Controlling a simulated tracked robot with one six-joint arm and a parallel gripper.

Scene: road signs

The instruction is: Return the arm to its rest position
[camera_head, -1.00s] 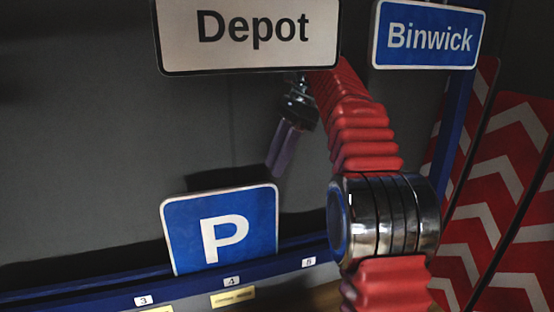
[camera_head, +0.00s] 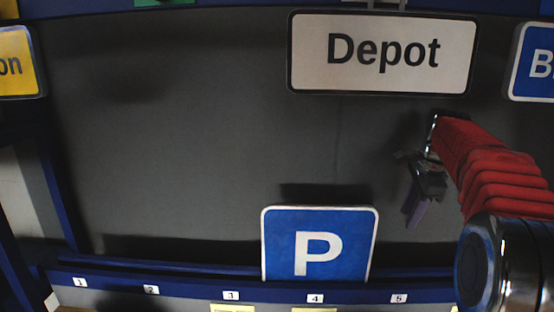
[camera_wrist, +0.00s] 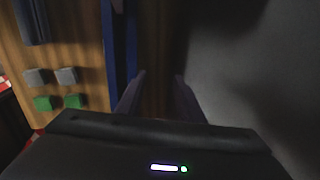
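My gripper (camera_head: 412,205) hangs at the right in the head view, below the Depot sign and to the right of the blue P sign (camera_head: 318,244). Its two purple-grey fingers point down. In the wrist view the fingers (camera_wrist: 158,97) stand apart with nothing between them. My red arm with its shiny metal joint runs along the right side of the head view. The P sign stands upright at the blue numbered rail (camera_head: 190,292), near label 4, and my gripper is clear of it.
A yellow sign (camera_head: 18,62) is cut off at left, a blue one (camera_head: 534,62) at right. Grey blocks (camera_wrist: 66,76) and green blocks (camera_wrist: 73,101) sit on wood at left in the wrist view.

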